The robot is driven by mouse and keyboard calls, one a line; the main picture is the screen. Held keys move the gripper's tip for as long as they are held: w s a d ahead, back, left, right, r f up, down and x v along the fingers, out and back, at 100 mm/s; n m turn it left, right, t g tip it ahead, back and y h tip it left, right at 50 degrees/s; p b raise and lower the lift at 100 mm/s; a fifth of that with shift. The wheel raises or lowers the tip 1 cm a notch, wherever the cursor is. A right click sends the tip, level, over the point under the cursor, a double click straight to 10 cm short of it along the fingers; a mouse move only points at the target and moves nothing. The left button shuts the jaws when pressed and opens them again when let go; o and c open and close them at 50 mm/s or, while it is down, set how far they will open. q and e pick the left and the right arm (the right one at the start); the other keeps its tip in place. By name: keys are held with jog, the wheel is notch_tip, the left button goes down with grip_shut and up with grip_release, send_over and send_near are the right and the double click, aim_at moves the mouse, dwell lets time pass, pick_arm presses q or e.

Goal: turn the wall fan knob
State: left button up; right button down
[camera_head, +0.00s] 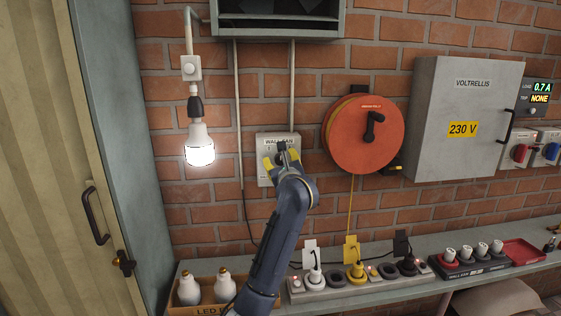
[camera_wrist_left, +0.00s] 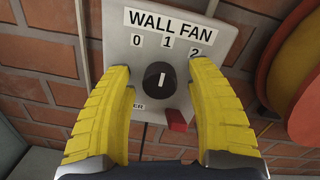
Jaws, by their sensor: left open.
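The wall fan box (camera_head: 264,178) is a grey panel on the brick wall; it also shows in the left wrist view (camera_wrist_left: 119,40), labelled WALL FAN with 0, 1 and 2. Its round black knob (camera_wrist_left: 160,79) has a white line that points up, roughly at the 1. My left gripper (camera_head: 281,157) is at the box. In the left wrist view its yellow fingers (camera_wrist_left: 160,72) are open, one on each side of the knob, with a gap visible on both sides. A red piece (camera_wrist_left: 178,120) sits below right of the knob. My right gripper is not in view.
An orange cable reel (camera_head: 345,140) hangs to the right, then a grey 230 V cabinet (camera_head: 440,100). A lit bulb (camera_head: 199,150) hangs to the left. Below, a shelf (camera_head: 440,297) carries a power strip (camera_head: 296,284) with plugs and a box of bulbs (camera_head: 187,307).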

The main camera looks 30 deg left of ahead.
pick_arm(q)
jog(key=v, duration=1.1)
jog(key=shift+s+d, duration=0.25)
jog(key=shift+f, duration=0.15)
jog(key=shift+c, duration=0.2)
